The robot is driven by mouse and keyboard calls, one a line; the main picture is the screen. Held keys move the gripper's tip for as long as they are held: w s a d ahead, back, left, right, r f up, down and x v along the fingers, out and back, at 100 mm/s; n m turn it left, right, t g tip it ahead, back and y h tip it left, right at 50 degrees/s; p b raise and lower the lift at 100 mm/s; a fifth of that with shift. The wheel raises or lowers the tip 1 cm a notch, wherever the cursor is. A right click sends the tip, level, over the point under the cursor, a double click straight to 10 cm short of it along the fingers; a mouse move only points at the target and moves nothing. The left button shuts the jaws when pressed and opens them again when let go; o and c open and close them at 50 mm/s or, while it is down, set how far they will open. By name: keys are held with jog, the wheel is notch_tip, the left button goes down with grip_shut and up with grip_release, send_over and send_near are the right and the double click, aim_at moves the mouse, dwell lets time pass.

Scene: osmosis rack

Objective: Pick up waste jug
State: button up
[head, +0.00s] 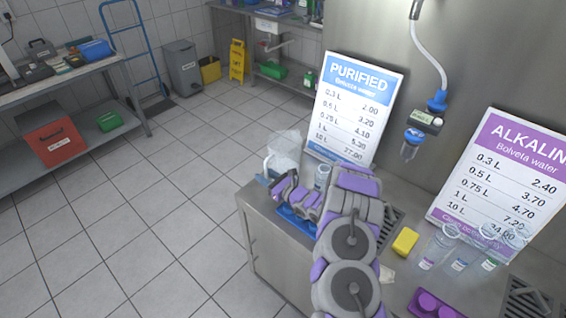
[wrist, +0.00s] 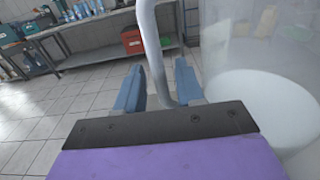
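The waste jug (head: 286,147) is a translucent container with a pale handle, at the left end of the steel counter in the head view. My gripper (head: 275,183) is beside it, low on its handle side, and partly hides it. In the wrist view, my gripper (wrist: 158,88) has its two blue fingers apart. The jug's grey-white handle (wrist: 150,40) runs down between them, closer to the right finger, with a visible gap to the left finger. The jug's cloudy body (wrist: 255,60) fills the right side. Whether the right finger touches the handle is unclear.
The steel counter (head: 262,222) carries a blue tray (head: 290,222), a clear bottle (head: 322,176), a yellow sponge (head: 405,241), several clear cups and a purple holder (head: 436,304). A price sign (head: 352,110) stands behind the jug. The tiled floor (head: 170,190) left is clear.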

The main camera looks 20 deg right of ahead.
jog(key=shift+d, duration=0.15)
grip_shut()
dwell(1.2)
